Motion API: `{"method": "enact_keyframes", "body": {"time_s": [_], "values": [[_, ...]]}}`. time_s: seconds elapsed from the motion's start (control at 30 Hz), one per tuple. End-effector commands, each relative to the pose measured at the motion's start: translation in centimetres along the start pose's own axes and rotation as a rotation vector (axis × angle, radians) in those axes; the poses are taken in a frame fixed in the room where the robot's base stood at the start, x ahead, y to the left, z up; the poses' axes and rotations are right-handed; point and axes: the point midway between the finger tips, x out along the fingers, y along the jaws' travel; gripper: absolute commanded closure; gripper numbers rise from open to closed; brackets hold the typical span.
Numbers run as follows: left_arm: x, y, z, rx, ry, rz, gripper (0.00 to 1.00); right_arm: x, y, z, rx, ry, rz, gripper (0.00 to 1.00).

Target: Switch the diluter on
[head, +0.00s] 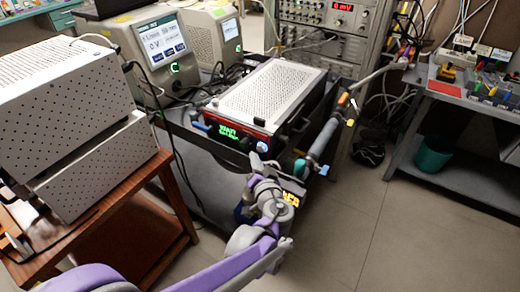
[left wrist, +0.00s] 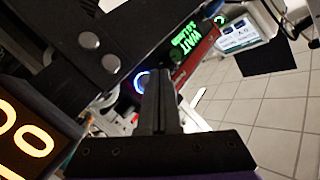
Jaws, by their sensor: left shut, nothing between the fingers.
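A box with a perforated white top and red-edged front (head: 255,100) stands on the dark cart; I take it as the diluter, though no name is legible. Its green display (head: 228,134) is lit, and the left wrist view shows green text (left wrist: 187,38), its first line reading WAIT. A round button with a glowing blue-white ring (head: 262,146) is on its front; it also shows in the left wrist view (left wrist: 141,82). My left gripper (head: 257,161) is shut and empty, its fingertips close to this button. I cannot tell whether they touch it. My right gripper is not in view.
A grey tube (head: 325,138) slants up at the right. A touchscreen instrument (head: 160,45) stands behind, and perforated white boxes (head: 70,100) at the left. The floor (head: 400,235) at the right is clear.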

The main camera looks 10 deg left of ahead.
Motion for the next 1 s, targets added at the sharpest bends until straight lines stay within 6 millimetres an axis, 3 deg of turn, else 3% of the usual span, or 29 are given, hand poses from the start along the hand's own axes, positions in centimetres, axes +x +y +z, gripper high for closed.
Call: {"method": "enact_keyframes", "body": {"time_s": [0.43,1.0], "values": [[-3.0,-2.2,2.1,0.0,0.0,-0.001,1.0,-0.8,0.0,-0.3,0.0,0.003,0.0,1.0],[-3.1,-2.3,2.2,0.0,0.0,-0.001,1.0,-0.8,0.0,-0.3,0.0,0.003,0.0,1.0]]}}
